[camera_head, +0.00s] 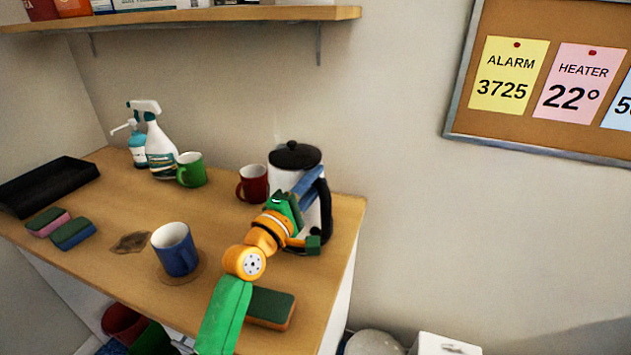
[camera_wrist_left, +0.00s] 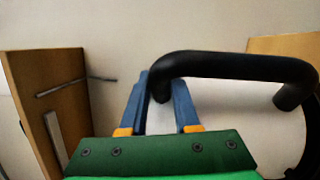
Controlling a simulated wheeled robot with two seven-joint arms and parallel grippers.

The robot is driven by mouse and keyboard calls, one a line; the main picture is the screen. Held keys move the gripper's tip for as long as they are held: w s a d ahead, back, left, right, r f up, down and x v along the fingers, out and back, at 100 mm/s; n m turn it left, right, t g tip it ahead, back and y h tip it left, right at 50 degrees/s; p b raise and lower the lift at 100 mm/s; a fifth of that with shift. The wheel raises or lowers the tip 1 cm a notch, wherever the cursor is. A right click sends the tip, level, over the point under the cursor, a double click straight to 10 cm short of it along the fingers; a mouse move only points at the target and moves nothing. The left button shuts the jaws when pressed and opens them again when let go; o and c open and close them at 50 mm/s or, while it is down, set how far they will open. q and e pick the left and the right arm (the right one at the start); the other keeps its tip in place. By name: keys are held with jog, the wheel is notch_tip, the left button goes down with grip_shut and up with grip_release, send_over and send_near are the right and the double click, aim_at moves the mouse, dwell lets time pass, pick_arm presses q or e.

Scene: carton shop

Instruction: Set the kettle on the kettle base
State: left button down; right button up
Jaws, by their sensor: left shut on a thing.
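The white kettle (camera_head: 283,178) with a black lid and black handle is upright at the right end of the wooden counter. My left gripper (camera_head: 310,183) is in front of it, with its blue fingers at the handle. In the left wrist view, the fingers (camera_wrist_left: 165,100) are shut on one end of the black handle (camera_wrist_left: 235,66). My arm hides the kettle's lower part, so I cannot tell whether its bottom touches anything. I cannot make out the kettle base. My right gripper is not in view.
A red mug (camera_head: 253,184) stands just left of the kettle. A blue mug (camera_head: 176,250) is on a round coaster, and a sponge (camera_head: 270,308) lies near the front edge. A green mug (camera_head: 191,170), spray bottle (camera_head: 160,145) and black tray (camera_head: 45,187) are further left.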

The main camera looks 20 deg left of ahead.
pick_arm(q)
jog(key=c, duration=0.9)
grip_release()
jog(key=shift+s+r, duration=0.1)
jog(key=shift+s, duration=0.1)
jog(key=p+v, duration=0.1)
jog(key=v, duration=1)
